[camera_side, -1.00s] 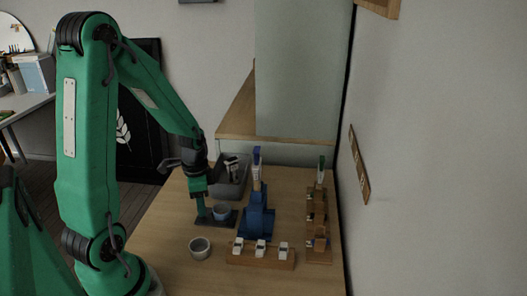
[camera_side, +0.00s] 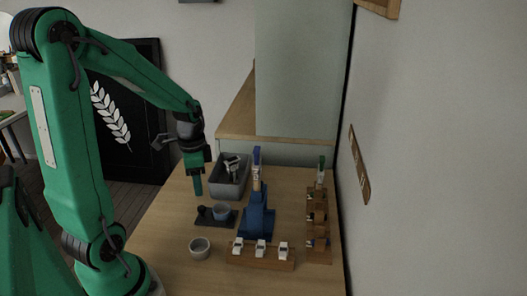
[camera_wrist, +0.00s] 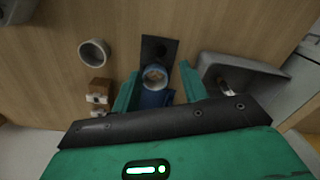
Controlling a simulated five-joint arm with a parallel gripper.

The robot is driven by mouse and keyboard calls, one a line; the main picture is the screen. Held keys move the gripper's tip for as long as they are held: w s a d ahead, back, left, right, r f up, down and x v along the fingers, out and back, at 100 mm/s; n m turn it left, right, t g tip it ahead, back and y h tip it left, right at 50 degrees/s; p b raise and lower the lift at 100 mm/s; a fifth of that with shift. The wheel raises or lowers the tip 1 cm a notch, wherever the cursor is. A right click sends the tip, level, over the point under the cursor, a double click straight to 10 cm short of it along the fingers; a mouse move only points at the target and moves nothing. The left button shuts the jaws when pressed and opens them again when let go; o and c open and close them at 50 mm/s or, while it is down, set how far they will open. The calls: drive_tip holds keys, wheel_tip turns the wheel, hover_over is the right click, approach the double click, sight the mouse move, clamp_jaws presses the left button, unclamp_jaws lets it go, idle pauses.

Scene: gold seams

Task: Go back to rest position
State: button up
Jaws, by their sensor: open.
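My gripper (camera_side: 197,187) is green and hangs above the table, above and to the left of a dark tray (camera_side: 231,219) in the side view. In the wrist view my gripper (camera_wrist: 157,85) shows its two green fingers spread apart with nothing held between them. A blue-grey cup (camera_side: 221,212) stands on the dark tray. In the wrist view the cup (camera_wrist: 155,78) appears between the fingers but lies below them on the tray (camera_wrist: 158,47).
A blue stand (camera_side: 257,215) rises right of the tray. A grey bin (camera_side: 230,186) stands behind. A wooden rack (camera_side: 318,225) stands at right, near the wall.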

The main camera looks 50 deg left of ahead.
drive_tip(key=shift+d+r, duration=0.1)
drive_tip(key=s+d+r+n+t, duration=0.2)
drive_tip(key=d+r, duration=0.4)
drive_tip(key=d, duration=0.1)
drive_tip(key=s+d+r+n+t, duration=0.2)
drive_tip(key=d+r+t, duration=0.1)
drive_tip(key=d+r, duration=0.4)
drive_tip(key=shift+s+d+r+n+t, duration=0.2)
drive_tip(key=shift+s+n+t, duration=0.1)
drive_tip(key=shift+s, duration=0.1)
idle(1.5)
